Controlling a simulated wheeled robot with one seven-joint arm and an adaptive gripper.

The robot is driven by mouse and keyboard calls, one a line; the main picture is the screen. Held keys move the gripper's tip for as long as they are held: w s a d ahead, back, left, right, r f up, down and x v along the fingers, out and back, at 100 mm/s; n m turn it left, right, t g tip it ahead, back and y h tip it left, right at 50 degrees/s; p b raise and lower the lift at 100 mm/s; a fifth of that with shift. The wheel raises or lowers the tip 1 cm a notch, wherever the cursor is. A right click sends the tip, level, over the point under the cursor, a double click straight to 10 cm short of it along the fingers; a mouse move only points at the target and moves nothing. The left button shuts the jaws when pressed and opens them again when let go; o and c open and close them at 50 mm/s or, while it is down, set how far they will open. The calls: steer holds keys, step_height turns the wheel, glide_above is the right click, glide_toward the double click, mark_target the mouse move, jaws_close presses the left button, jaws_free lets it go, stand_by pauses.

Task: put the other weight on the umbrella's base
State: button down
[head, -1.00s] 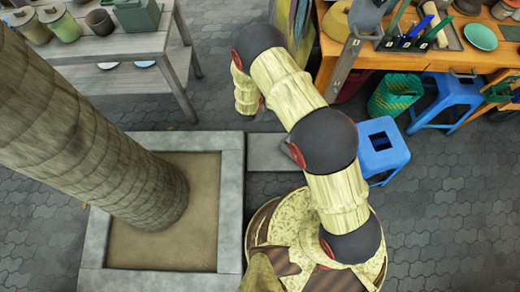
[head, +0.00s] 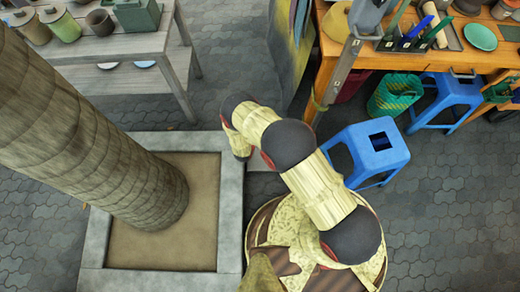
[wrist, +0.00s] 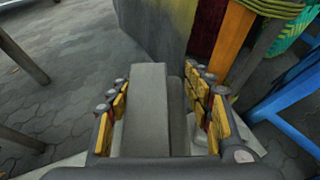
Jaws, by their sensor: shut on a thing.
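My gripper (wrist: 160,80) shows in the wrist view, with yellow-padded fingers on both sides of a plain grey block, the weight (wrist: 145,112). The fingers are shut on it. A narrower, darker grey strip runs along the block's right side; I cannot tell if it is part of it. In the head view my arm bends over to the left, and the gripper and weight are hidden behind its links. I cannot make out the umbrella or its base for certain in either view.
A square stone planter (head: 231,215) with a thick trunk (head: 120,180) stands at left. A blue stool (head: 378,150) stands at right, before a wooden workbench (head: 400,58). A painted panel (head: 290,45) stands left of the workbench. A grey table (head: 110,45) is at back left. Paving between is clear.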

steer(key=s+f, duration=0.1)
steer(key=f, duration=0.1)
steer(key=s+d+f, duration=0.1)
steer(key=s+f, duration=0.3)
steer(key=f, duration=0.1)
steer(key=shift+s+d+f, duration=0.1)
steer(key=shift+s+d, duration=0.05)
steer(key=s+d+f, duration=0.4)
steer(key=s+f, duration=0.4)
steer(key=w+a+f+b, duration=0.4)
steer(key=w+f+b, duration=0.5)
steer(key=w+f, duration=0.4)
steer(key=shift+w+a, duration=0.1)
steer(key=c, duration=0.8)
jaws_free()
steer(key=shift+s+f, duration=0.2)
steer(key=shift+s, duration=0.05)
